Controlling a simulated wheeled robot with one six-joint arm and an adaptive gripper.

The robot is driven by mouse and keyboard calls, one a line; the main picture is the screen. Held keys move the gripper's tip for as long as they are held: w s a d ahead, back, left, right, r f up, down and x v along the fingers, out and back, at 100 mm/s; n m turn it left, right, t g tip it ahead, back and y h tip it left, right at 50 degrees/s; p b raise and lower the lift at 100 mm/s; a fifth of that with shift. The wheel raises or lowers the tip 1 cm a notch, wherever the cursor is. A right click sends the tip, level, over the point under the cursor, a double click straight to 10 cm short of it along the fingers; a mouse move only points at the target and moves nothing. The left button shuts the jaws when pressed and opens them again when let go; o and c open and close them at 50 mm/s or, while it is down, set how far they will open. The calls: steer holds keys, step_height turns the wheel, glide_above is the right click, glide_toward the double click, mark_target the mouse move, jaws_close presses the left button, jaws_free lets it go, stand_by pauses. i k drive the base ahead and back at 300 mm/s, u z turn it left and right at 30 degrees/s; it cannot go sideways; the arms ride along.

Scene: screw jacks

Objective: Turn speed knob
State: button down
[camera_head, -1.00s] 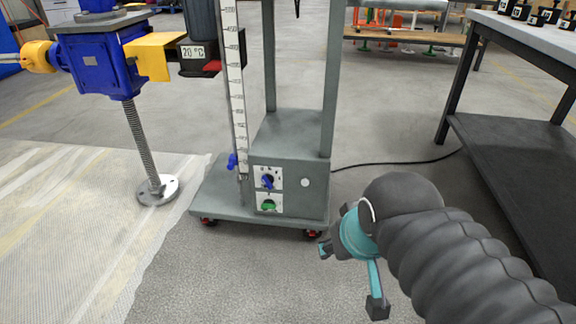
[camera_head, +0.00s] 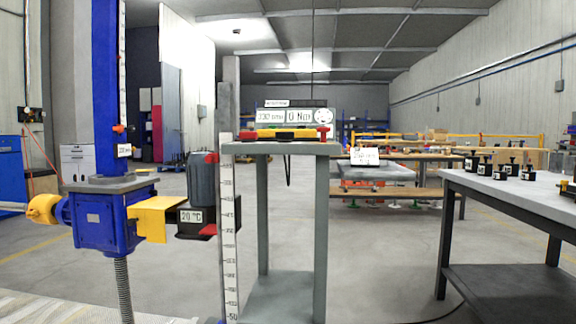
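The speed knob is not clearly identifiable in this view. The grey test stand (camera_head: 322,235) stands in the middle, and its lower box front is below the picture edge. On its top shelf are a display unit (camera_head: 293,116), reading 0 Nm at the right, and a yellow, black and red device (camera_head: 285,134). A vertical ruler (camera_head: 228,240) runs along the stand's left side. The blue screw jack (camera_head: 103,222), with a motor (camera_head: 203,185) and a 20 °C box (camera_head: 194,217), is at left. My gripper is not in view.
A grey-topped table (camera_head: 520,190) with several black parts (camera_head: 500,171) stands at right. A low workbench (camera_head: 380,170) with a white sign is behind the stand. Open floor (camera_head: 390,255) lies between the stand and the right table.

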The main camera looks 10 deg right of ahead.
mark_target(282, 137)
steer(key=k, duration=0.55)
steer(key=z, duration=1)
steer(key=i, duration=1.25)
steer(key=u, duration=0.2)
